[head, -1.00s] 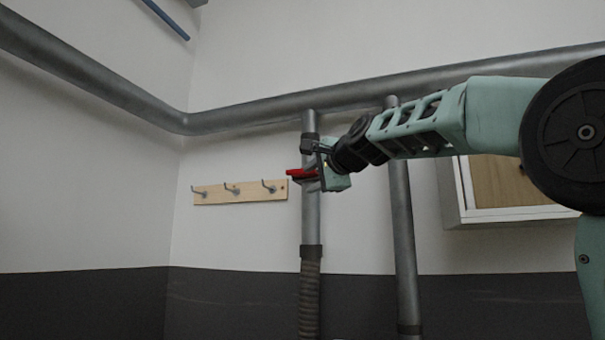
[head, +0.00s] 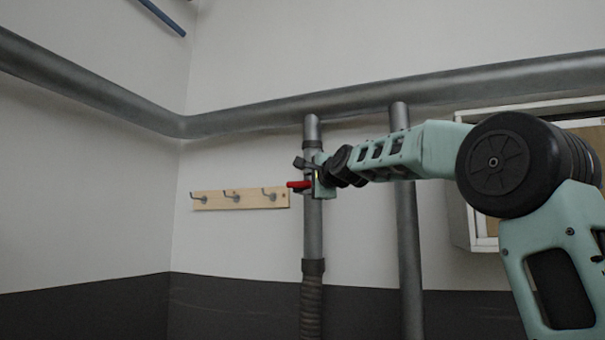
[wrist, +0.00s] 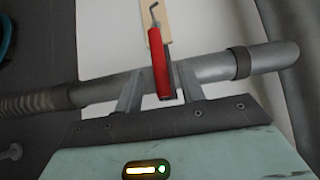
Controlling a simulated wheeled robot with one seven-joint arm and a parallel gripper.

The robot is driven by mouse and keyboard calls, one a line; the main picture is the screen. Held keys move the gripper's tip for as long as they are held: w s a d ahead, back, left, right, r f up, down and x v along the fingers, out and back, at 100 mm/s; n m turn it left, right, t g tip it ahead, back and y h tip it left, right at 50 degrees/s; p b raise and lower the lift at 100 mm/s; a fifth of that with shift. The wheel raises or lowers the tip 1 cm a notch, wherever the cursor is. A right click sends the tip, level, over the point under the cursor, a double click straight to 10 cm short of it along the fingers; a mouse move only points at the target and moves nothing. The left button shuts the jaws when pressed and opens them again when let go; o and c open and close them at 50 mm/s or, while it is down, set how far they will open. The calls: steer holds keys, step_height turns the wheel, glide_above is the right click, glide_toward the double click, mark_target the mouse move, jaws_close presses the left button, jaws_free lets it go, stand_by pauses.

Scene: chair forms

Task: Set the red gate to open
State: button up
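The red gate shows as a red handle (head: 299,185) at the upper part of the left vertical pipe (head: 313,228). In the wrist view the red handle (wrist: 158,62) points toward the camera, between my two grey fingers. My gripper (head: 311,176) is at the pipe, right beside the handle. In the wrist view my gripper (wrist: 160,82) looks open, with its fingers apart on either side of the handle. I cannot tell whether a finger touches it. The gate's body is mostly hidden by my gripper.
A wooden hook rail (head: 240,199) is on the wall just left of the pipe. A second vertical pipe (head: 408,235) stands to the right, behind my arm. A thick horizontal pipe (head: 250,118) runs above. A framed cabinet (head: 462,225) is at the right.

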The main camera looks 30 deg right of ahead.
mark_target(306, 182)
steer(key=w+p, duration=0.1)
steer(key=w, duration=0.1)
steer(key=w+p, duration=0.1)
steer(key=w, duration=0.1)
steer(key=shift+d+r, duration=0.2)
steer(key=shift+w+d+f+p, duration=0.1)
steer(key=shift+w+f+p, duration=0.1)
steer(key=shift+w+p, duration=0.35)
jaws_close()
steer(key=shift+f, duration=0.1)
